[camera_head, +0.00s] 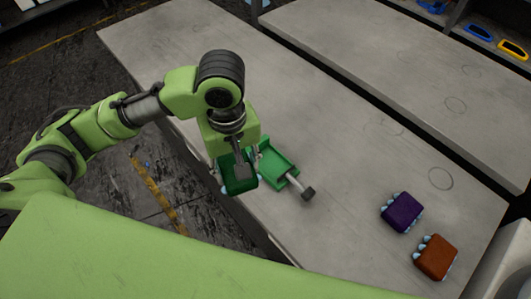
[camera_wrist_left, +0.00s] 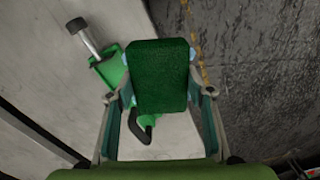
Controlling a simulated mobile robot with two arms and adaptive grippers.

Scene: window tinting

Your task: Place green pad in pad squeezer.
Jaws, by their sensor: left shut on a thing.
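The green pad (camera_head: 238,180) is dark green with small pale blue bumps on its edge. My left gripper (camera_head: 240,168) is shut on the green pad, near the table's left edge. In the left wrist view the pad (camera_wrist_left: 162,75) sits between the two fingers. The pad squeezer (camera_head: 281,166) is a brighter green tray with a grey, black-tipped handle, lying on the table just right of the pad. In the left wrist view the pad partly hides the squeezer (camera_wrist_left: 112,66). I cannot tell how high the pad is above the table. My right gripper is out of view.
A purple pad (camera_head: 402,212) and an orange-brown pad (camera_head: 435,257) lie at the table's right. The grey table (camera_head: 330,125) is clear behind the squeezer. A second grey table (camera_head: 400,65) stands beyond a gap. Blue and yellow bins (camera_head: 513,50) are at the top right.

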